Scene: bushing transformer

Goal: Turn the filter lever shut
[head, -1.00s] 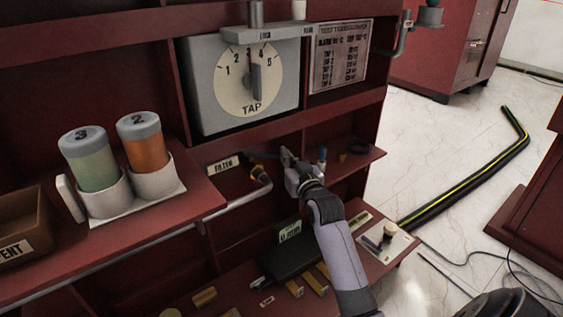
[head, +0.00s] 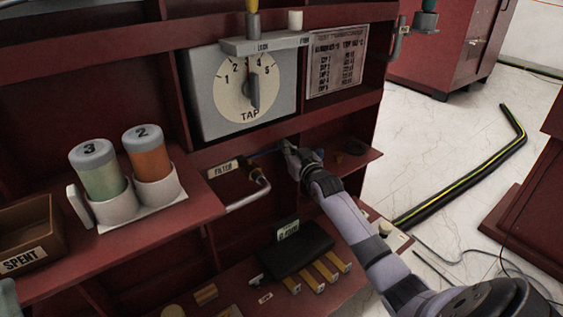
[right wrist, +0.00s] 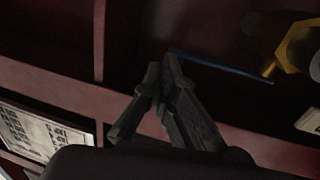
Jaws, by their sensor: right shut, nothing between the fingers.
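The filter valve is a yellow fitting (right wrist: 293,45) at the right of the right wrist view, with a thin blue lever (right wrist: 225,68) running left from it. In the head view the valve sits on a grey pipe (head: 249,196) beside the FILTER label (head: 224,169); the lever is small and partly hidden there. My right gripper (head: 286,147) is shut and empty, under the tap dial box. In the right wrist view its fingertips (right wrist: 163,70) are close to the lever's free end; I cannot tell if they touch. My left gripper is not in view.
The grey TAP dial box (head: 198,105) is just above my right gripper. Canisters 3 (head: 100,172) and 2 (head: 150,155) stand at left. A black block (head: 292,248) lies below. Open floor is at right.

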